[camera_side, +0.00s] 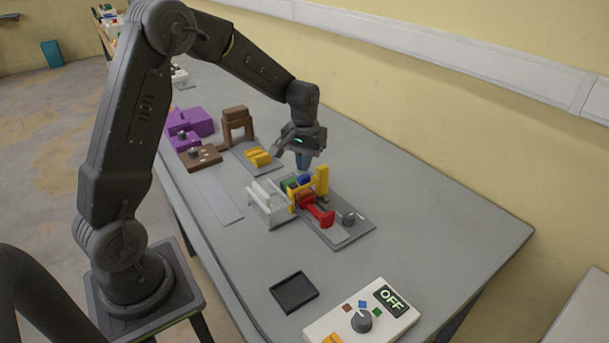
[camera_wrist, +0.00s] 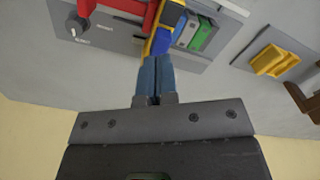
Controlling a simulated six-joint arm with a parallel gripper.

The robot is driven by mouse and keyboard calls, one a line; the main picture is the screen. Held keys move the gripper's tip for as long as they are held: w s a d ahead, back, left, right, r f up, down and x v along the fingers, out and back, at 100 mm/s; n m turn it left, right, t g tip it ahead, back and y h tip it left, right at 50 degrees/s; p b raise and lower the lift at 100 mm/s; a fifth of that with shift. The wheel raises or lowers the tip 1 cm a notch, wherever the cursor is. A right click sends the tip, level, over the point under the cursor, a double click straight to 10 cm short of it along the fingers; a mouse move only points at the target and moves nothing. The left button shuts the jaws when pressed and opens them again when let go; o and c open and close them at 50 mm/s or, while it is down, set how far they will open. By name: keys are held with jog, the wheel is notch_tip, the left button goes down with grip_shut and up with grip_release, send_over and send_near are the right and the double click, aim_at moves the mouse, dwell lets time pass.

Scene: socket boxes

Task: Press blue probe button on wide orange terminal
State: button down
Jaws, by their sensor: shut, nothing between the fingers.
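My gripper (camera_side: 303,164) is shut and empty, pointing down over the far side of the central fixture. Its blue-grey fingertips (camera_wrist: 154,64) also show in the wrist view. A blue block (camera_side: 304,180) sits between a green block (camera_side: 290,184) and a yellow-orange upright (camera_side: 322,180) on that fixture. In the wrist view the blue block (camera_wrist: 162,42) lies just beyond the fingertips and partly behind them. I cannot tell whether they touch. A separate yellow-orange ribbed piece (camera_side: 258,157) stands on a grey plate. I cannot tell which piece is the wide orange terminal.
The fixture carries a red lever (camera_side: 318,215), a dark knob (camera_side: 348,218) and a pale cover (camera_side: 268,203). A white control box (camera_side: 345,318) reads OFF and has a dial. The right tabletop is clear.

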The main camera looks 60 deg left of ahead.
aim_at(304, 176)
jog(key=shift+f, duration=0.25)
jog(key=shift+f, duration=1.05)
jog(key=shift+r, duration=2.95)
